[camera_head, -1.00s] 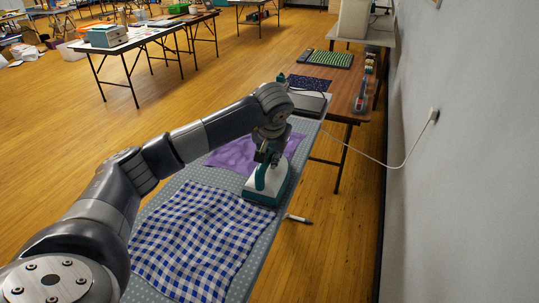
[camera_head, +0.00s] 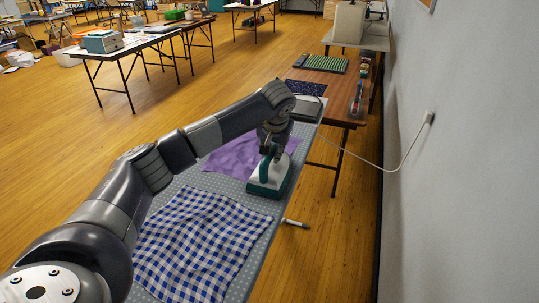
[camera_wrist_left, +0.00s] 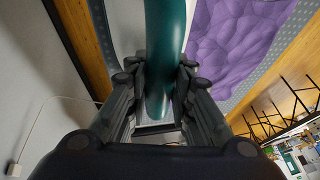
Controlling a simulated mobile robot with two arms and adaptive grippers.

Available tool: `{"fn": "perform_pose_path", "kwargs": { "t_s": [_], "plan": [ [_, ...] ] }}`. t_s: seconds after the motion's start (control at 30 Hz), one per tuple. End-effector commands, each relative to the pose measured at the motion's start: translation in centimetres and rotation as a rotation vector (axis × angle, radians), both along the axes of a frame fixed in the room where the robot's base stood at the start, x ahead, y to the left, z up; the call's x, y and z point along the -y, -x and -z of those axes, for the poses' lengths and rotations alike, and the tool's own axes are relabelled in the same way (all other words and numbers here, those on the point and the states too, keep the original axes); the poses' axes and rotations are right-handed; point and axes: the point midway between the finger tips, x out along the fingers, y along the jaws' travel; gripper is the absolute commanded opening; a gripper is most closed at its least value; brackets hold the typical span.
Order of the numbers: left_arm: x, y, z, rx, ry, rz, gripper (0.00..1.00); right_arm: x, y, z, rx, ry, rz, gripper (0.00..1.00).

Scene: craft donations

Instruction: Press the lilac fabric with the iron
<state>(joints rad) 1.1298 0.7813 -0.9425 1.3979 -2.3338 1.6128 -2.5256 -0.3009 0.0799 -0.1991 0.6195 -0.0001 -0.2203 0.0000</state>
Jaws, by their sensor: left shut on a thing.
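The lilac fabric (camera_head: 236,152) lies spread and wrinkled on the grey dotted ironing board (camera_head: 227,187). It also shows at the upper right of the left wrist view (camera_wrist_left: 232,40). The teal and white iron (camera_head: 268,184) is at the board's right edge, near the right end of the lilac fabric. I cannot tell whether its sole touches the board. My left gripper (camera_head: 272,152) is above the iron, shut on its teal handle, which runs between the fingers (camera_wrist_left: 158,95) in the left wrist view (camera_wrist_left: 165,50). My right gripper is not in view.
A blue and white checked cloth (camera_head: 203,242) covers the near part of the board. A pen-like object (camera_head: 295,223) sticks out at the right edge. A brown table (camera_head: 341,95) stands beyond the board. A white cord (camera_head: 365,163) hangs from the wall socket (camera_head: 429,117).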

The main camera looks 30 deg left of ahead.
Motion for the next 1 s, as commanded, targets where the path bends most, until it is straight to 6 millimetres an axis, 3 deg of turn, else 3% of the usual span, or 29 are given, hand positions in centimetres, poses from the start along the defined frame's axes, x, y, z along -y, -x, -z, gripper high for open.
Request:
{"fn": "perform_pose_path", "kwargs": {
  "t_s": [1.0],
  "plan": [
    [-1.9,-8.1,0.1,0.000,-0.001,0.000,0.00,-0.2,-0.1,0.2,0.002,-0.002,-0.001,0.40]
  ]
}}
